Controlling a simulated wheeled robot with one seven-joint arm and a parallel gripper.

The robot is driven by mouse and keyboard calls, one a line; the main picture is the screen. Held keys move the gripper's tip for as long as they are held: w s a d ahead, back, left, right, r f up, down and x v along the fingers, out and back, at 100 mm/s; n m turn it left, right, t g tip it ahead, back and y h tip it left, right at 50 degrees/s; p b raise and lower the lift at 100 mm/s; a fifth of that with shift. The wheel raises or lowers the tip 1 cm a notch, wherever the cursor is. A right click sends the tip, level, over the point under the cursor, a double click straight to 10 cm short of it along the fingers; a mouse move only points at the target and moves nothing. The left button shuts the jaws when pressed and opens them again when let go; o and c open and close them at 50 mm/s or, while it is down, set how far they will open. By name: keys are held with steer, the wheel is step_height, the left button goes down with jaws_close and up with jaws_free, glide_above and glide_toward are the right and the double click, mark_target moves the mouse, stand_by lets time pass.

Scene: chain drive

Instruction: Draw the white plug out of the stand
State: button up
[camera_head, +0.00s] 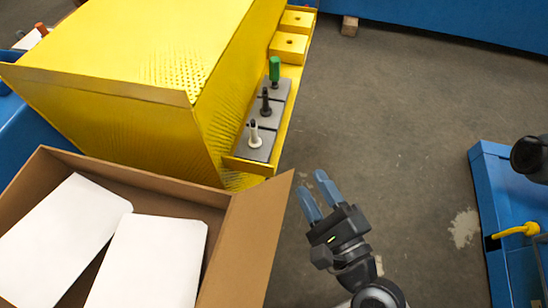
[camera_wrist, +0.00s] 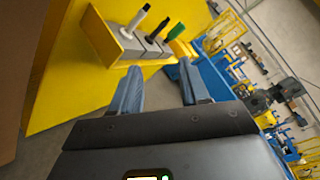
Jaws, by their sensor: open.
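The white plug (camera_head: 255,134) stands upright in the nearest grey block of the stand (camera_head: 262,149), on a narrow yellow shelf. It also shows in the wrist view (camera_wrist: 136,20), at the upper left, beyond the fingers. A black plug (camera_head: 265,102) and a green plug (camera_head: 274,70) stand in the blocks behind it. My gripper (camera_head: 316,195) is open and empty, to the right of and nearer than the shelf's end, apart from the white plug. In the wrist view its two blue fingers (camera_wrist: 160,85) are spread with nothing between them.
A large yellow housing (camera_head: 150,60) rises left of the shelf. Two yellow blocks (camera_head: 288,44) sit at the shelf's far end. An open cardboard box (camera_head: 255,235) with white panels is at the lower left. Blue equipment (camera_head: 490,200) stands at the right. The floor between is clear.

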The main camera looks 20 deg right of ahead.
mark_target(255, 134)
steer(key=w+a+m, duration=0.1)
steer(key=w+m, duration=0.2)
steer(key=w, duration=0.1)
steer(key=w+a+f+m, duration=0.1)
steer(key=w+a+m, duration=0.1)
steer(key=w+m, duration=0.2)
steer(key=w+a+m, duration=0.2)
steer(key=w+m, duration=0.1)
steer(key=w, duration=0.1)
steer(key=shift+w+f+m+y+b, duration=0.15)
steer(key=shift+f+m+y+b, duration=0.15)
steer(key=shift+f, duration=0.1)
steer(key=shift+w+a+p, duration=0.15)
steer(key=shift+w+p, duration=0.35)
steer(key=shift+w, duration=2.85)
steer(key=shift+c, duration=0.3)
jaws_close()
